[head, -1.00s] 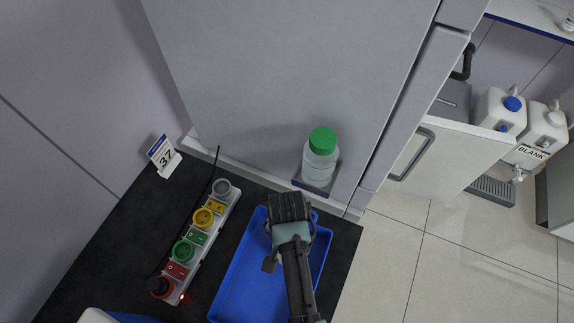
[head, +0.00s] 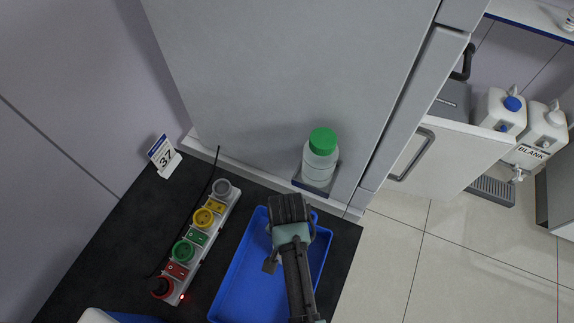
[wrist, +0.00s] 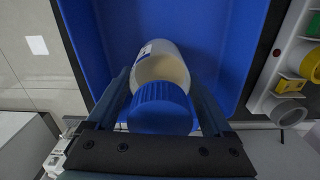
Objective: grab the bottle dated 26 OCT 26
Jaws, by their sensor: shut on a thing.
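In the wrist view a cream-white bottle with a ribbed blue cap (wrist: 160,108) is between the two fingers of my gripper (wrist: 160,90). The gripper is shut on it, with the cap toward the camera and the body away from it. A small part of a label shows on the body, but no date can be read. In the head view my gripper (head: 289,208) is over the far end of the blue tray (head: 250,285) and hides the bottle. I cannot tell whether the bottle touches the tray.
A clear bottle with a green cap (head: 321,160) stands on a small ledge just beyond the tray. A power strip (head: 200,240) with coloured sockets lies left of the tray, and a card reading 37 (head: 163,156) stands behind it. White canisters (head: 541,135) are at far right.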

